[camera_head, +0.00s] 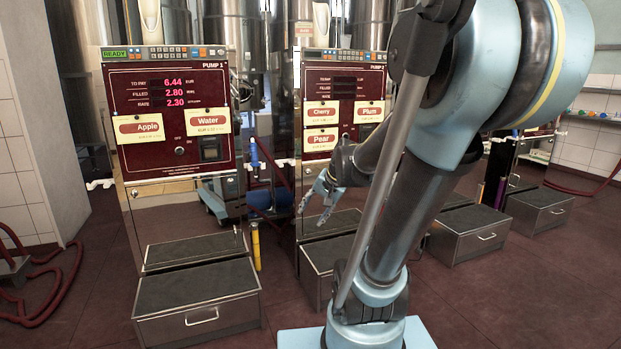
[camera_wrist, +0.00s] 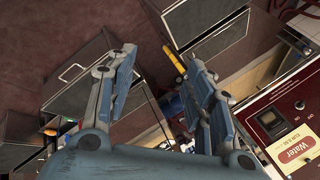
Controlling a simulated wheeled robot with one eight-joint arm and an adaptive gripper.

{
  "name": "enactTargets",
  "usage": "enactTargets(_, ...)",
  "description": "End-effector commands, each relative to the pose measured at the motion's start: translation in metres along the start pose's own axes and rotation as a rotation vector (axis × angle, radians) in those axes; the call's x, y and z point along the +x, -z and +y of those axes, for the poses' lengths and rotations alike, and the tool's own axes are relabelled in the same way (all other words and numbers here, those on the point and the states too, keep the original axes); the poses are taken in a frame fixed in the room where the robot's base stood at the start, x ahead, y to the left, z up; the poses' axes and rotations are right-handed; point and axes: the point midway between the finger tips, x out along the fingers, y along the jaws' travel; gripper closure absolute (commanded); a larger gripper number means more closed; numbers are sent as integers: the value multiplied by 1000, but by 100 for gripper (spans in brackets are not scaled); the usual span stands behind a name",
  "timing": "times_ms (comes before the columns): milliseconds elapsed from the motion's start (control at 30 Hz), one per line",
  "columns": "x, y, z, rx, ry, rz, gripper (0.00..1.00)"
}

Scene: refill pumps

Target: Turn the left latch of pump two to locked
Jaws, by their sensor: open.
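Pump two (camera_head: 345,92) stands in the middle of the head view, with a dark red panel, an unlit display and tags reading Cherry, Plum and Pear. I cannot make out its left latch; my arm covers part of the pump's lower right. My gripper (camera_head: 317,207) is open and empty in front of pump two's lower front, above its step. In the wrist view my gripper (camera_wrist: 151,54) shows two blue-grey fingers spread apart with nothing between them.
Pump one (camera_head: 172,110) stands to the left, lit, with Apple and Water tags; its panel (camera_wrist: 292,118) also shows in the wrist view. A yellow post (camera_head: 255,246) stands between the pumps. Steel step boxes (camera_head: 198,316) jut out in front. Red hoses (camera_head: 62,290) lie at left.

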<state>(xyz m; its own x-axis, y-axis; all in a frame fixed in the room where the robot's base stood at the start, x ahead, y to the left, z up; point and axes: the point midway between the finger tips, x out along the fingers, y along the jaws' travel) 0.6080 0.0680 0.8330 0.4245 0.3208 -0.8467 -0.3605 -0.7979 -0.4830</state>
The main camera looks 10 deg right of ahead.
Motion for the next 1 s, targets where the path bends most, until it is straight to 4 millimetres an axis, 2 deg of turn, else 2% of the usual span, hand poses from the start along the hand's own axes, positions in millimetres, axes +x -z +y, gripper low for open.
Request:
enactTargets(33, 4, 13, -10, 41, 29, 9, 52)
enactTargets(200, 17, 52, -42, 192, 130, 30, 52)
enactTargets(500, 43, 124, -87, 466, 310, 48, 52)
enactTargets(733, 66, 179, -111, 682, 448, 44, 52)
enactTargets(1000, 96, 244, -126, 940, 610, 22, 52)
